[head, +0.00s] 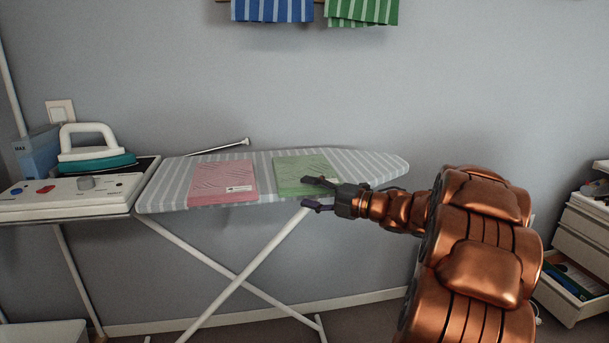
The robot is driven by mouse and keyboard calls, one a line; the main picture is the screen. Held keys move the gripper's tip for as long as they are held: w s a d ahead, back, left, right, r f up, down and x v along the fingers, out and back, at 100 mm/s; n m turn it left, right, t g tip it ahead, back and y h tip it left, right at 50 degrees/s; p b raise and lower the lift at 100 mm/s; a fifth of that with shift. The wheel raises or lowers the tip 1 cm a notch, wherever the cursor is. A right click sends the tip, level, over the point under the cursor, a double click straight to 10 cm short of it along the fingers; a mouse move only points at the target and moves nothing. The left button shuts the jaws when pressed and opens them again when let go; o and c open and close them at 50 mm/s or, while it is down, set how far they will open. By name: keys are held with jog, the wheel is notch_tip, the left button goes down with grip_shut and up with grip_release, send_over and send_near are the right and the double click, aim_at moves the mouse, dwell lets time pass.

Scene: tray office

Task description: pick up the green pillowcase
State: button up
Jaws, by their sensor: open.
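The green pillowcase (296,172) lies folded flat on the right half of the striped ironing board (365,163). My gripper (315,193) is open, its two dark fingers pointing left. In the picture its upper finger overlaps the right part of the green pillowcase, and its lower finger shows in front of the board's near edge. I cannot tell from this one view whether a finger touches the pillowcase. My gripper hides a small part of the pillowcase's near right side.
A folded pink cloth (222,181) with a white label lies left of the green one. An iron (95,152) on its station (68,194) stands at the left. Blue and green striped cloths hang on the wall. A drawer unit (577,243) stands at the right.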

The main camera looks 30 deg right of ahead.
jog(key=shift+w+a, duration=0.2)
jog(key=shift+w, duration=0.2)
grip_shut()
dwell(0.4)
